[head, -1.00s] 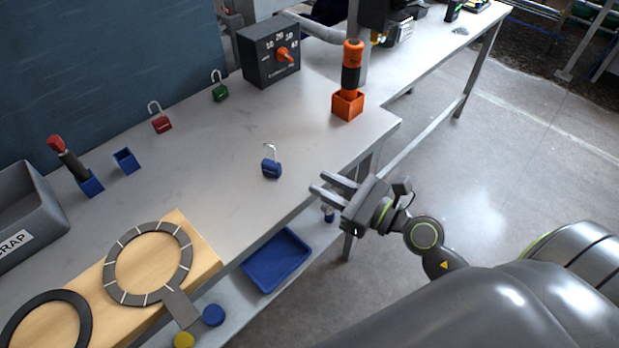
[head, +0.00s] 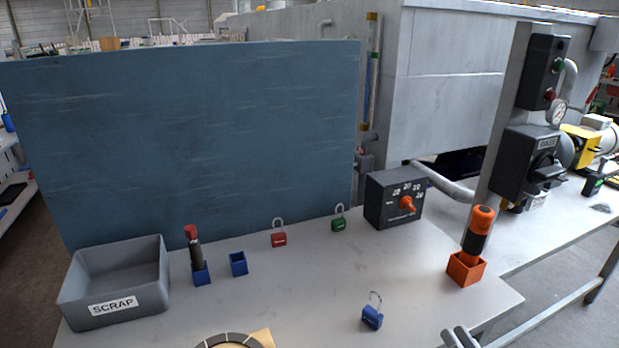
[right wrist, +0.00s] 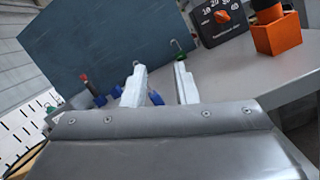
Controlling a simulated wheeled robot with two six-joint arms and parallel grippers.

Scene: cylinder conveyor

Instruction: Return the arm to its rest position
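My right gripper (head: 461,339) shows only its fingertips at the bottom edge of the head view, at the front edge of the grey table (head: 320,285). In the right wrist view its two fingers (right wrist: 159,85) stand apart with nothing held between them. A blue padlock (head: 372,316) with its shackle up stands on the table, left of the gripper in the head view. My left gripper is in neither view. Most of my right arm is outside the head view.
An orange holder (head: 465,268) with an orange-black tool stands near the table's right corner. A dial box (head: 393,198), green padlock (head: 339,223), red padlock (head: 279,239), blue holders (head: 238,263) and a scrap bin (head: 115,282) stand farther back. The table's middle is clear.

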